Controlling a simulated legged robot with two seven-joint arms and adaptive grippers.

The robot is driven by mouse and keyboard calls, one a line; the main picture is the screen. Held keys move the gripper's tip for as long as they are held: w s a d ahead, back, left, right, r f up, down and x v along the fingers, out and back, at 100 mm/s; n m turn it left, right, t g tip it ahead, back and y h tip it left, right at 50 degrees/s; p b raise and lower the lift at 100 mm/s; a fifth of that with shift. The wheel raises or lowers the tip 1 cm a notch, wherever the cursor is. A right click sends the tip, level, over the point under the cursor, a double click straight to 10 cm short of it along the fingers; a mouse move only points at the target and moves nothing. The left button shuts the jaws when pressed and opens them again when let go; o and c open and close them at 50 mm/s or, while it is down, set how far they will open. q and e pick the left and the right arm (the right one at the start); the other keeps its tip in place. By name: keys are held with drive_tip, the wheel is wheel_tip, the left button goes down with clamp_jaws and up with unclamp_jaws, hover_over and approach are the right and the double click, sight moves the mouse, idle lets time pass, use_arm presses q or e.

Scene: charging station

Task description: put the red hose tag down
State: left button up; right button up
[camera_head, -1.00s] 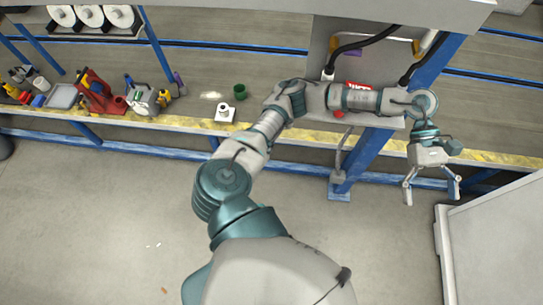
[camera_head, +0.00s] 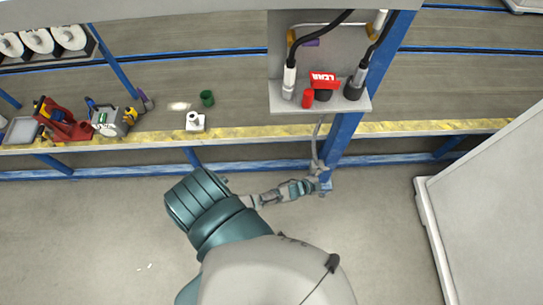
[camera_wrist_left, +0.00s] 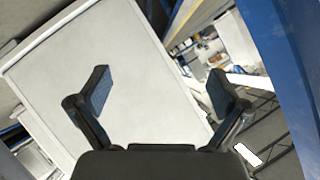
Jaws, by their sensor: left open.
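The red tag (camera_head: 323,79) with white lettering is at the grey station shelf (camera_head: 350,101), above a dark round fitting. I cannot tell whether it hangs or rests there. A small red cylinder (camera_head: 307,98) stands just left of it. My left gripper (camera_head: 322,186) is small and low in the head view, below the shelf near the blue post and apart from the tag. In the left wrist view, the left gripper (camera_wrist_left: 160,80) is open with nothing between its fingers. The tag does not show there. My right gripper is not in view.
Two black hoses (camera_head: 325,20) run down to the shelf. The blue post (camera_head: 342,138) stands close by my gripper. A large white cabinet (camera_head: 485,205) is at the right. A green cup (camera_head: 207,98) and tools stand on the left bench. The floor between is clear.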

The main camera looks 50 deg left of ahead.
use_arm(q)
drive_tip(key=s+a+f+n+g+y, duration=0.2)
drive_tip(key=s+a+f+n+g, duration=0.1)
drive_tip(key=s+f, duration=0.75)
drive_tip(key=s+a+f+n+g+y, duration=0.1)
drive_tip(key=s+a+f+n+g, duration=0.15)
drive_tip(key=s+f, duration=0.8)
drive_tip(key=s+a+f+n+g+y, duration=0.1)
drive_tip(key=s+g, duration=0.4)
drive_tip(key=s, duration=1.9)
drive_tip(key=shift+s+a+f+n+g, duration=0.3)
drive_tip(key=shift+f+n, duration=0.2)
drive_tip(key=shift+n, duration=0.75)
drive_tip(key=shift+d+f+b, duration=0.1)
drive_tip(key=shift+f+b, duration=0.6)
